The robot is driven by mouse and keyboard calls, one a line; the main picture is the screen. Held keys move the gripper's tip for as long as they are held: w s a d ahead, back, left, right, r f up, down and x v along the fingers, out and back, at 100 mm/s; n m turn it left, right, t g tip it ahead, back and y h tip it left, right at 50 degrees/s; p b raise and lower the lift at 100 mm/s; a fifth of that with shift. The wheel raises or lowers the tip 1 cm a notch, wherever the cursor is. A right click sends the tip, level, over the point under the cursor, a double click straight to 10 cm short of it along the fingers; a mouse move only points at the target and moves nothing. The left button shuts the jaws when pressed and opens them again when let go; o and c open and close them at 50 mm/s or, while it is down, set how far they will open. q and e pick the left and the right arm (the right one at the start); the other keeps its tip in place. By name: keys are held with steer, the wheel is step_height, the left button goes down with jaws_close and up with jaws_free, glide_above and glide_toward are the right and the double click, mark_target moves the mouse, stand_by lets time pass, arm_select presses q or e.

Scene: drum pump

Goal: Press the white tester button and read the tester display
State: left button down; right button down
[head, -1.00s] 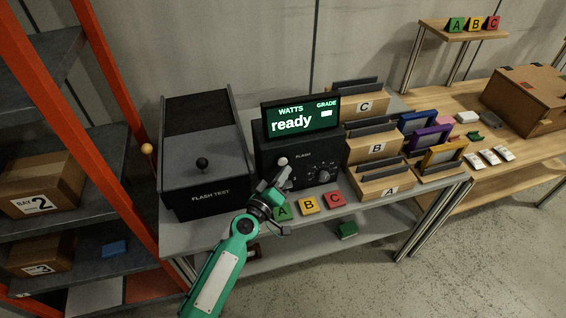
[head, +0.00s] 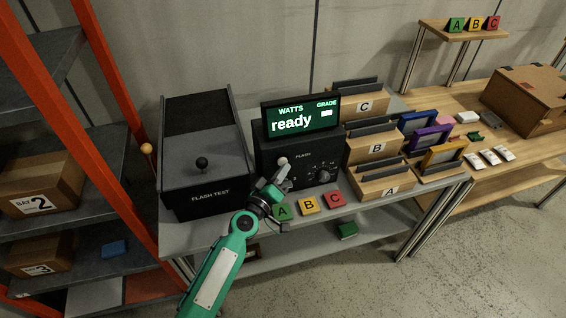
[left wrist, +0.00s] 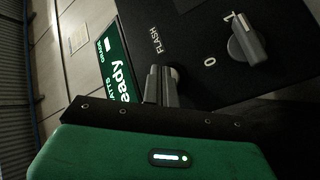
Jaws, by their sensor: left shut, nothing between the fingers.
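The black tester (head: 300,165) stands on the grey table. Its green display (head: 301,120) reads "WATTS", "ready" and "GRADE" with a small white box. The white tester button (head: 283,160) is on the front panel, left of the word FLASH. My left gripper (head: 280,175) is shut and empty, its fingertips just below and in front of the button. I cannot tell whether they touch it. In the left wrist view, the shut fingers (left wrist: 160,86) point at the panel beside FLASH and largely hide the button. My right gripper is not in view.
A round dial (head: 322,174) sits right of the button. The black FLASH TEST box (head: 205,165) stands left of the tester. Green, yellow and red lettered blocks (head: 308,204) lie in front. Wooden bins (head: 378,183) stand to the right.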

arm_select(q)
steer(key=shift+w+a, duration=0.15)
steer(key=shift+w, duration=0.3)
stand_by(0.5)
steer(key=shift+s, duration=0.1)
steer(key=shift+s+d, duration=0.25)
steer(key=shift+s, duration=0.55)
steer(key=shift+s+d+p, duration=0.15)
steer(key=shift+s+d, duration=0.1)
steer(key=shift+s, duration=0.55)
steer(key=shift+s+d+p, duration=0.15)
steer(key=shift+s+d, duration=0.15)
steer(key=shift+s, duration=0.45)
steer(key=shift+s+d+p, duration=0.15)
steer(key=shift+s+d, duration=0.1)
steer(key=shift+s, duration=0.55)
